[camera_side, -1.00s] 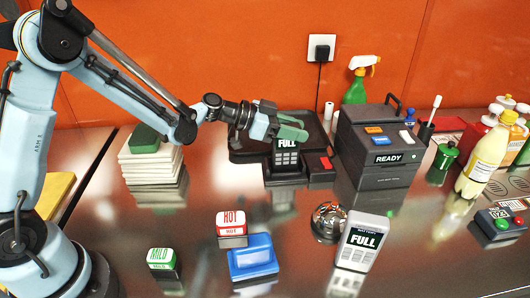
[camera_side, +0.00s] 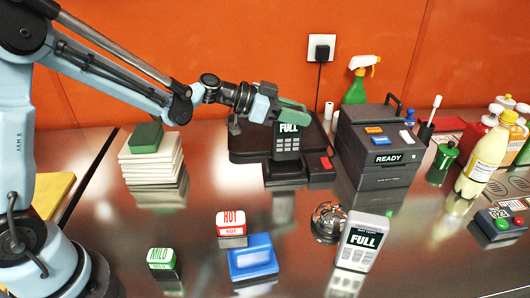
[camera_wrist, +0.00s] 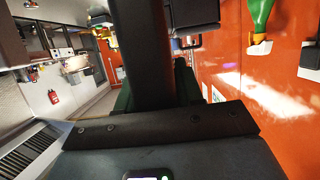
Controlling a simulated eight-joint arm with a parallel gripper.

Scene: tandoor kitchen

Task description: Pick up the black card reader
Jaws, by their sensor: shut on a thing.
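The black card reader (camera_side: 287,143), with a keypad and a screen reading FULL, is upright in my gripper (camera_side: 290,108). The green-tipped fingers are shut on its top end. Its lower end is just above or at the dark base (camera_side: 285,174) where it stood; I cannot tell how wide the gap is. In the wrist view a dark upright body, seemingly the card reader (camera_wrist: 150,60), fills the space between the green fingers.
A dark grey box marked READY (camera_side: 375,145) stands close on the right. Stacked white plates (camera_side: 152,165) are left.

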